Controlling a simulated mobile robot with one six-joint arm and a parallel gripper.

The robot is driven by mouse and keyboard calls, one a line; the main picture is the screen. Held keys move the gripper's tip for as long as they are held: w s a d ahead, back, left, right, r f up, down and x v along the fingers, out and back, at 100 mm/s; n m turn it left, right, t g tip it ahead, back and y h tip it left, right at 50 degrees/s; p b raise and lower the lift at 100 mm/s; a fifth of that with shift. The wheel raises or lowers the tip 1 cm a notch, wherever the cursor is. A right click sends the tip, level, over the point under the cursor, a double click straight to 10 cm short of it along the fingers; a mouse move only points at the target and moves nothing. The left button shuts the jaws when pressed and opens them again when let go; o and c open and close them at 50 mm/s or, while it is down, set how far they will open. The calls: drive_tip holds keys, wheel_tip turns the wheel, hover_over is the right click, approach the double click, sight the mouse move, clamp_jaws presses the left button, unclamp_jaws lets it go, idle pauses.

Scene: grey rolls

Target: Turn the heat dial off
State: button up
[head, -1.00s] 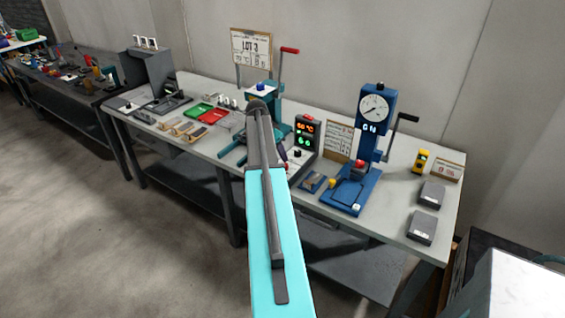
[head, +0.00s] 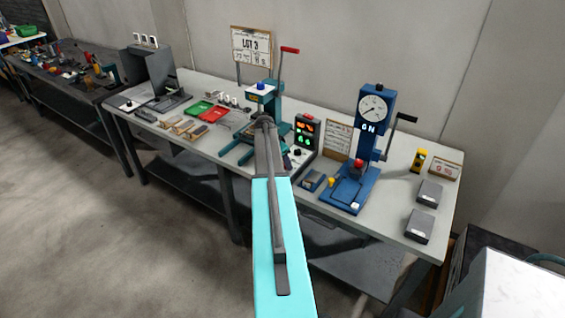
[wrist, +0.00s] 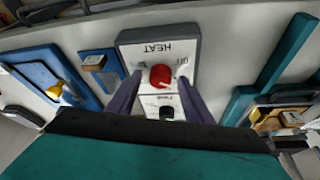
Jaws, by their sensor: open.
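The heat dial (wrist: 161,76) is a round red knob with a small pale mark near its lower edge. It sits on a white panel (wrist: 158,52) marked HEAT, upside down in the wrist view, with small lettering beside both fingertips. My gripper (wrist: 160,80) is open, its two purple fingers on either side of the red dial. I cannot tell whether they touch it. A black knob (wrist: 166,113) sits below the dial, between the fingers. In the head view the control box (head: 306,134) has red and green displays; my arm hides most of the gripper there.
A teal press (head: 262,100) stands left of the control box, and a blue press with a gauge (head: 371,107) right of it. Red and green trays (head: 213,115) lie farther left.

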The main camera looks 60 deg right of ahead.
drive_tip(key=c, duration=1.1)
drive_tip(key=shift+a, duration=0.1)
